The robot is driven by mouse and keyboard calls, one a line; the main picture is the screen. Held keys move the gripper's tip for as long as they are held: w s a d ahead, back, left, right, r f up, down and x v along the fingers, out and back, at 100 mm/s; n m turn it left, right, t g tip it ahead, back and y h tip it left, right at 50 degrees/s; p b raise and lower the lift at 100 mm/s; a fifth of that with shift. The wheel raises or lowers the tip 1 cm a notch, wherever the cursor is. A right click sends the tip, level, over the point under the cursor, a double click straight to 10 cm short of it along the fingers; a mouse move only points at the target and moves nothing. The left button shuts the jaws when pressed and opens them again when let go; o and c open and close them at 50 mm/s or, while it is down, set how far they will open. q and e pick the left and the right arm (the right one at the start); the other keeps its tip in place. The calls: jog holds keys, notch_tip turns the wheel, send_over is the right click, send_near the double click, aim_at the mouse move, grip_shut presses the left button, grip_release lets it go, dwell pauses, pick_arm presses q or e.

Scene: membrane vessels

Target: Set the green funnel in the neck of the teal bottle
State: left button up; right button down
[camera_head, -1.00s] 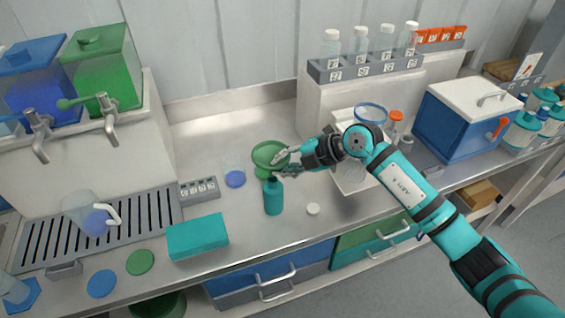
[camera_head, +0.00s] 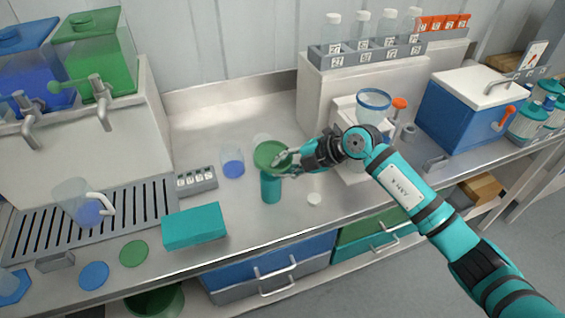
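The green funnel (camera_head: 268,153) is upright, directly over the teal bottle (camera_head: 270,188), which stands on the bench. The lower part of the funnel meets the bottle's top in the picture. I cannot tell whether its stem is inside the neck, as the neck is hidden. My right gripper (camera_head: 286,164) comes in from the right, its fingers at the right side of the funnel, and looks shut on it. My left gripper is not in view.
A clear cup with blue liquid (camera_head: 232,163) and a small labelled grey rack (camera_head: 196,181) stand left of the bottle. A white cap (camera_head: 314,199) lies to the right. A teal box (camera_head: 194,227) lies near the front edge. The bench behind the funnel is mostly clear.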

jog(key=shift+f, duration=0.1)
jog(key=c, duration=1.4)
grip_release()
jog(key=shift+w, duration=0.1)
jog(key=shift+d, duration=0.1)
jog(key=shift+v, duration=4)
